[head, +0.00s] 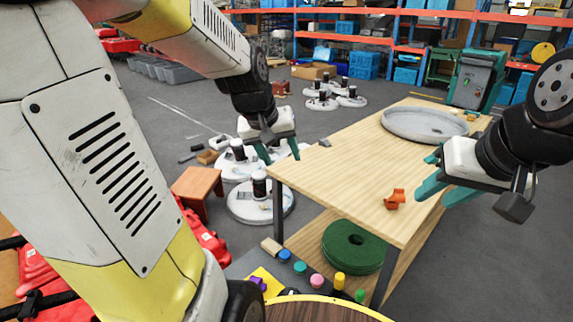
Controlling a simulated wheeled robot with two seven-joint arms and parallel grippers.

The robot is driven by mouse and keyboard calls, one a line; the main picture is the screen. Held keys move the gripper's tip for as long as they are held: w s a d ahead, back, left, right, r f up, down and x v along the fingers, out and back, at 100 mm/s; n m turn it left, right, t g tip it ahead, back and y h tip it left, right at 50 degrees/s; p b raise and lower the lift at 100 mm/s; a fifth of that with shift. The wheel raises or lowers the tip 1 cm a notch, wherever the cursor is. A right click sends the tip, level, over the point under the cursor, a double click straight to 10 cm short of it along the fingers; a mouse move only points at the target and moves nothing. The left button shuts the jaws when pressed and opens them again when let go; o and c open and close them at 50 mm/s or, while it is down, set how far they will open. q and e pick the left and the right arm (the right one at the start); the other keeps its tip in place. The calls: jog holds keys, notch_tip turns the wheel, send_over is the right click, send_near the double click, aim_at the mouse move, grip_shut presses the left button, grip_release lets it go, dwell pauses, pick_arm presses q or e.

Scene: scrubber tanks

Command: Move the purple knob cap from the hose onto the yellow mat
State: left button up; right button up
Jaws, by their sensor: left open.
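A small purple cap (257,283) shows low in the head view, at the left edge of a yellow mat (268,275) on a dark surface. Whether it rests on the mat or only beside it, I cannot tell. A green coil that looks like a hose (352,258) lies on the table's lower shelf; no purple piece shows on it. My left gripper (278,152) is open and empty, beyond the mat and near the table's left corner. My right gripper (440,190) is open and empty over the table's right side.
Blue (284,254), teal (299,267) and pink (317,281) caps stand right of the mat, with yellow (339,281) and green (360,296) pieces. The wooden table (340,185) holds an orange fitting (394,199) and a round grey tray (424,137).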

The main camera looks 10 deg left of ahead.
pick_arm(q)
jog(key=s+d+r+m, duration=0.1)
jog(key=s+r, duration=0.1)
jog(key=s, duration=0.5)
jog(key=s+d+r+m, duration=0.1)
jog(key=s+r+m, duration=0.1)
jog(key=s, duration=0.5)
jog(key=shift+s+d+r+t+h, duration=0.15)
jog(key=shift+d+t+h, duration=0.15)
dwell(0.3)
